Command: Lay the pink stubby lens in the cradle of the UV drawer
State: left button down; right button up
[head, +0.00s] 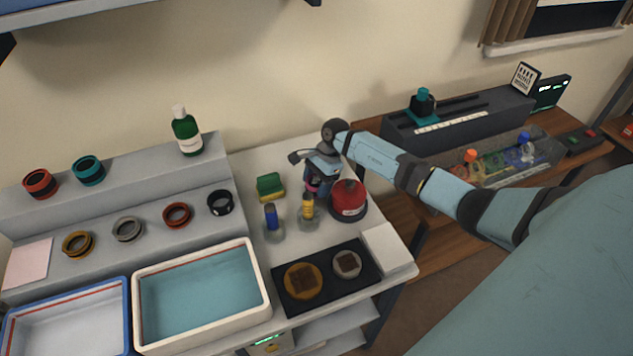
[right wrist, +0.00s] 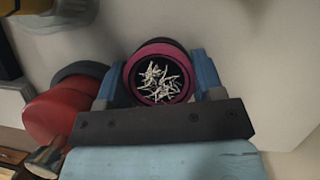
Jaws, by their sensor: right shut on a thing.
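My right gripper (head: 318,179) is shut on the pink stubby lens (head: 312,187), above the white counter beside a red dome. In the right wrist view the pink lens (right wrist: 159,70) sits between the two blue fingers of my right gripper (right wrist: 160,82). Its round end faces the camera, dark inside with white thread-like marks. A unit with a green lit display and a yellow sign (head: 268,346) shows at the bottom edge; I cannot tell if it is the UV drawer. No cradle can be made out. My left gripper is out of view.
The red dome (head: 348,200), two small bottles (head: 271,218) and a green-yellow sponge (head: 270,186) stand close to the gripper. A black mat (head: 327,278) with two round pieces lies in front. A teal-filled tray (head: 200,290) and several lens rings are at the left.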

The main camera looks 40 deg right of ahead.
jog(key=shift+f+b, duration=0.25)
jog(key=shift+b, duration=0.1)
jog(key=o, duration=0.7)
jog(key=shift+r, duration=0.1)
